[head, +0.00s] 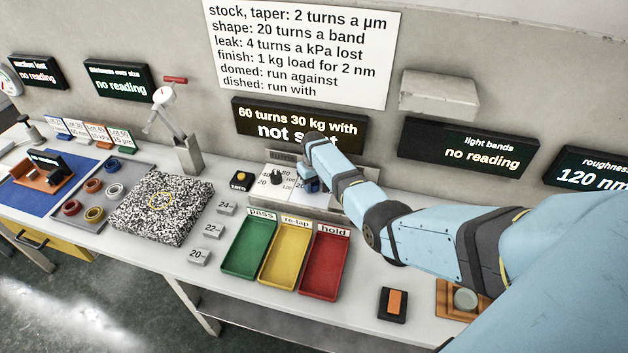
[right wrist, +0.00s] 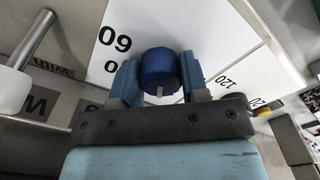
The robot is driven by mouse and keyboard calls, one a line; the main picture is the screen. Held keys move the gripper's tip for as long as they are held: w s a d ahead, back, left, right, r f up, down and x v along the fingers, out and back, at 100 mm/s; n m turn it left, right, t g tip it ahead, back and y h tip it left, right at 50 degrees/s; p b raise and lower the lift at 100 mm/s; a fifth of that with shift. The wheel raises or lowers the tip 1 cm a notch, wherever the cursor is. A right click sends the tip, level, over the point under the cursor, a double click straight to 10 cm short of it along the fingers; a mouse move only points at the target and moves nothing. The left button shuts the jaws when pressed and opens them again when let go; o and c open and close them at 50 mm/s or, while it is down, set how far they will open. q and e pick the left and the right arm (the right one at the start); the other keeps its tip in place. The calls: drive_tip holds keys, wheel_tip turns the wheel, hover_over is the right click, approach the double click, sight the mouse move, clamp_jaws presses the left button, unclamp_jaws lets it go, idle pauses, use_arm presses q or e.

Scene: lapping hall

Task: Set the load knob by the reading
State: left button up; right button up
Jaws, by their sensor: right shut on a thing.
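A control box (head: 335,208) with white dial faces stands against the back wall. A black knob (head: 277,178) sits on its left dial, with printed numbers around it. My right gripper (head: 313,187) is at the dial to the right of that knob. In the right wrist view my gripper's blue fingers (right wrist: 160,88) are closed on the sides of a blue knob (right wrist: 157,64) with a pale pointer mark. Numbers on the white face show beside it, including 120. The display (head: 298,125) above reads "60 turns 30 kg with" and "not set", partly covered by my arm. My left gripper is out of view.
The roughness display (head: 590,172) reads 120 nm; the light bands display (head: 470,147) has no reading. A rule sheet (head: 300,50) hangs above. Green (head: 248,247), yellow (head: 285,254) and red (head: 325,262) trays stand in front. A speckled plate (head: 160,205) lies left.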

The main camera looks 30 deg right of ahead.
drive_tip(key=m+p, duration=0.1)
drive_tip(key=m, duration=0.4)
drive_tip(key=shift+r+m, duration=0.1)
drive_tip(key=shift+m, duration=0.3)
drive_tip(key=m+p, duration=0.1)
drive_tip(key=m, duration=0.5)
drive_tip(key=shift+w+a, duration=0.1)
drive_tip(key=m, duration=0.6)
drive_tip(key=shift+m, duration=0.3)
drive_tip(key=m, duration=0.5)
drive_tip(key=shift+w, duration=0.1)
drive_tip(key=shift+m, duration=0.4)
drive_tip(key=o, duration=0.9)
drive_tip(key=shift+o, duration=0.2)
